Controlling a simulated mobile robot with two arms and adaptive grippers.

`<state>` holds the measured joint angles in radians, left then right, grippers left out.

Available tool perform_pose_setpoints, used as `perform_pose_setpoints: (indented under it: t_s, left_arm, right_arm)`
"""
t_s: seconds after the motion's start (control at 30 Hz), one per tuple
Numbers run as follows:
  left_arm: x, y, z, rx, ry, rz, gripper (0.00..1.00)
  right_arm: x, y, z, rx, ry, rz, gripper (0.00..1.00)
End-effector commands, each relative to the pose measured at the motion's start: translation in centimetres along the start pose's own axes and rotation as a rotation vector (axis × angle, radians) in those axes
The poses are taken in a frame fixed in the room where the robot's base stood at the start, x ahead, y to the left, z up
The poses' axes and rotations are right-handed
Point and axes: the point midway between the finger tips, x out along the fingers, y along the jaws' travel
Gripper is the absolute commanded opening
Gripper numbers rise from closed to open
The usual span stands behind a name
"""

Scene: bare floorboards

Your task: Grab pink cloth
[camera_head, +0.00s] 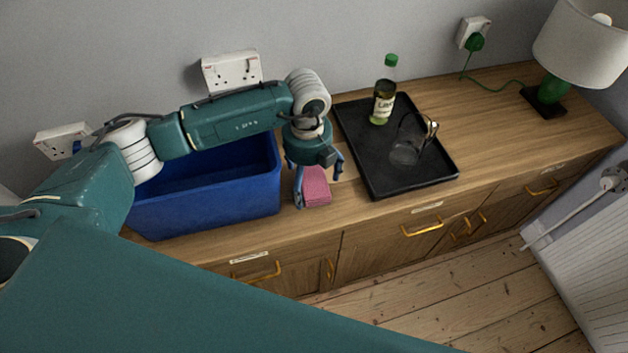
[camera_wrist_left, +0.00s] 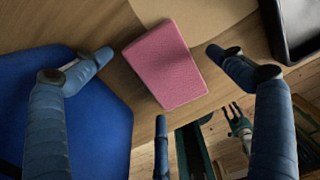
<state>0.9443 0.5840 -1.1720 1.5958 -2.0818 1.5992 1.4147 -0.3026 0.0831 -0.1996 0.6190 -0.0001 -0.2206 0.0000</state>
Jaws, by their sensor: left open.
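The pink cloth (camera_head: 316,188) is a folded rectangular block on the wooden sideboard, between the blue bin and the black tray. It also shows in the left wrist view (camera_wrist_left: 165,65), between and beyond the two fingers. My left gripper (camera_head: 318,180) points down over the cloth with its fingers apart, one on each side of it. In the left wrist view the open left gripper (camera_wrist_left: 158,55) shows gaps between its fingertips and the cloth.
A blue bin (camera_head: 210,212) stands just left of the cloth. A black tray (camera_head: 420,183) to the right holds a green-capped bottle (camera_head: 383,92) and a clear glass item (camera_head: 405,150). A lamp (camera_head: 580,45) stands at the far right. The sideboard's front edge is close to the cloth.

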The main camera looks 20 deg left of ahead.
Motion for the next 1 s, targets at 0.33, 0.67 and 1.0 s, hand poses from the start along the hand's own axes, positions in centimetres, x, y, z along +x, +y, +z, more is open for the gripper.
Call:
perform_pose_setpoints:
  t_s: [0.33, 0.67, 1.0]
  left_arm:
    - [0.80, 0.01, -0.04, 0.002, 0.000, 0.000, 0.89]
    - [0.76, 0.01, -0.04, 0.001, 0.000, 0.000, 0.48]
    - [0.37, -0.03, 0.00, 0.001, 0.000, -0.001, 0.47]
  right_arm:
    - [-0.11, -0.77, -0.56, 0.004, 0.008, -0.008, 0.40]
    - [-0.11, -0.50, -0.53, 0.003, 0.007, -0.005, 0.40]
    - [-0.02, -0.01, -0.40, 0.000, 0.006, 0.000, 0.40]
